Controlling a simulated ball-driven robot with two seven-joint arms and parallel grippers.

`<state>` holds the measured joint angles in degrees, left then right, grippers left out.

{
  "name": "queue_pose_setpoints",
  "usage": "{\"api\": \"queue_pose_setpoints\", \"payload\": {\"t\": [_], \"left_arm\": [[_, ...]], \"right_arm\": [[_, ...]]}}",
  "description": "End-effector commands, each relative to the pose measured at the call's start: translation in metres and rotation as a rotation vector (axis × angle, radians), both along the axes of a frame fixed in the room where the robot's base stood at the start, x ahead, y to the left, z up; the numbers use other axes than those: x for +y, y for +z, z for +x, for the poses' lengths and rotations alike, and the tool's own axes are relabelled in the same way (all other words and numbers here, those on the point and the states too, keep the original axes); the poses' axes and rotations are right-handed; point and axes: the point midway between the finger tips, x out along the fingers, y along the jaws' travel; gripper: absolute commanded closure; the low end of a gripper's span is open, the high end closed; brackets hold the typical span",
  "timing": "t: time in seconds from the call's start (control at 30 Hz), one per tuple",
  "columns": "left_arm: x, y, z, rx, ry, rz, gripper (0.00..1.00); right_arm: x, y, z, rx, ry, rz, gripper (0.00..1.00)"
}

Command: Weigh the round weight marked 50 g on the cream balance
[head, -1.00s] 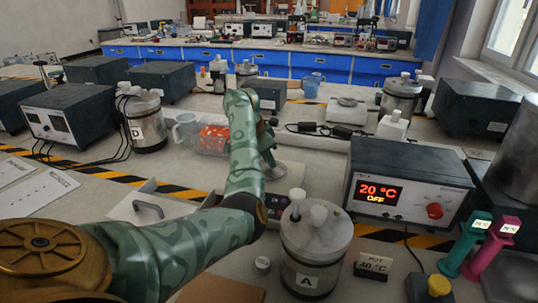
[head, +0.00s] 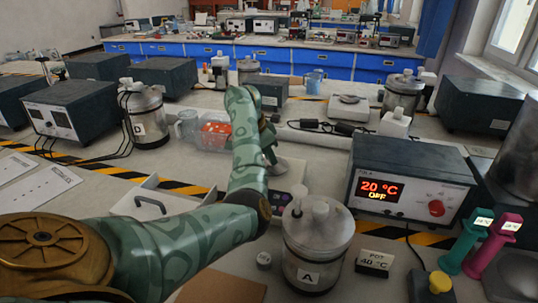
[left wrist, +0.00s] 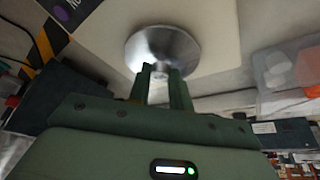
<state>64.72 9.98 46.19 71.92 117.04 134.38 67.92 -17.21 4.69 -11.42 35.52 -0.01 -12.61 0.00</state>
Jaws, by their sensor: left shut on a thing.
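My left gripper (head: 270,157) is over the round metal pan of the cream balance (head: 283,192), which my arm partly hides in the head view. The left wrist view shows the shiny pan (left wrist: 162,45) on the cream balance body (left wrist: 222,30). The two fingers (left wrist: 162,88) are shut on a small grey piece (left wrist: 160,74), apparently a weight. Its mark cannot be read, and I cannot tell whether it touches the pan. A small round white-topped piece (head: 264,260) stands on the bench beside jar A. My right gripper is not in view.
Jar A (head: 317,250) stands close to the balance, with the heater box (head: 408,190) to its right. A white drawer or tray (head: 150,207) lies left of my forearm. A clear box with red contents (head: 214,137) stands behind. Another pan device (head: 348,108) is farther back.

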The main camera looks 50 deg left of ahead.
Motion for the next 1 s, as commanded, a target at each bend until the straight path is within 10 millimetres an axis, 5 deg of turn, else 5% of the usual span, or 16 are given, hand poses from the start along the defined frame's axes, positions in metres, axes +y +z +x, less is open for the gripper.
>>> {"api": "queue_pose_setpoints", "payload": {"t": [0.87,0.9,1.0], "left_arm": [[0.0,-0.01,0.0,0.0,0.0,0.0,1.0],[0.0,-0.01,0.0,-0.001,0.0,0.0,0.74],[0.0,-0.009,0.0,-0.001,0.0,0.0,0.54]], "right_arm": [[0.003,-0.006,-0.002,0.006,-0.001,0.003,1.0],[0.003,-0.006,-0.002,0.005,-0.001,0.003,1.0],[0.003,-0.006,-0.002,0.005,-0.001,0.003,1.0]]}}
